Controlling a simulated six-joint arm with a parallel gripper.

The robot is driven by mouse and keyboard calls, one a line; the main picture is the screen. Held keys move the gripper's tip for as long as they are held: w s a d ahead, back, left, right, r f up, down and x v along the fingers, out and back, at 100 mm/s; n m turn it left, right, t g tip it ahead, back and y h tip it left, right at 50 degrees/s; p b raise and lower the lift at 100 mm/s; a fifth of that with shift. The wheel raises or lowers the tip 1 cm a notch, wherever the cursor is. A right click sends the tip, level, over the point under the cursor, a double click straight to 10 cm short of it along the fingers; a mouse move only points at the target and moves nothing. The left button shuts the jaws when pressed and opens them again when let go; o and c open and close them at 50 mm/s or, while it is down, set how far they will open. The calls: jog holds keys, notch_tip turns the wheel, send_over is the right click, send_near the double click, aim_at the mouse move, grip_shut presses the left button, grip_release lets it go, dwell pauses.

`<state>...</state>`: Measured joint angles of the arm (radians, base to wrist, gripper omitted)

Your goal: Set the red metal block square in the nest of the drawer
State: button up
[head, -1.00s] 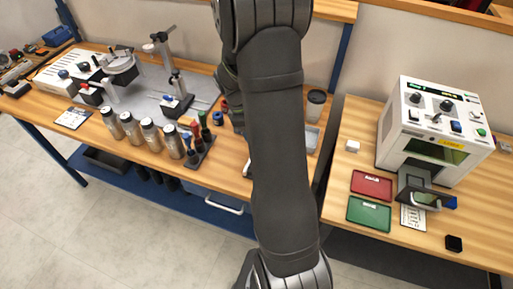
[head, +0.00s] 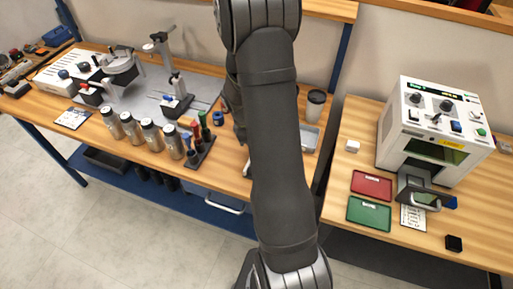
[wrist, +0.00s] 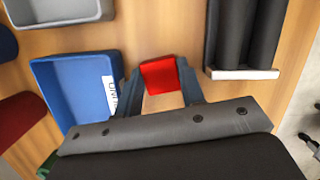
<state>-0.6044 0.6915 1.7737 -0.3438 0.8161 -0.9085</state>
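The red metal block (wrist: 160,76) is between the two fingertips of my gripper (wrist: 160,72) in the wrist view. The fingers lie against its left and right sides with no clear gap, so my gripper looks shut on it. Whether the block touches the wood below is hard to tell. In the head view my arm hides the block and the gripper. The drawer (head: 428,196) sticks out at the front of the white laser marker (head: 433,128) on the right table. Its nest is too small to make out clearly.
A blue labelled tray (wrist: 75,85) is left of my gripper in the wrist view, and dark cylinders on a rack (wrist: 243,73) are to the right. Red (head: 371,186) and green (head: 369,213) trays lie beside the drawer. A black block (head: 453,243) lies near the front edge.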

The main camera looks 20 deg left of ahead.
jog(key=shift+r, duration=0.15)
jog(key=shift+c, duration=0.4)
notch_tip(320, 180, up, 4)
jog(key=shift+f, duration=0.1)
jog(key=d+r, duration=0.7)
jog(key=d, duration=0.5)
jog(key=w+d+f+m+g+y, duration=0.2)
jog(key=w+d+m, duration=0.7)
jog(key=m, duration=1.1)
jog(key=shift+w+d+f+g+y, duration=0.3)
jog(key=shift+w+g+y, duration=0.2)
jog(key=shift+w+g, duration=0.5)
jog(key=shift+w+a, duration=0.1)
jog(key=shift+w, duration=0.1)
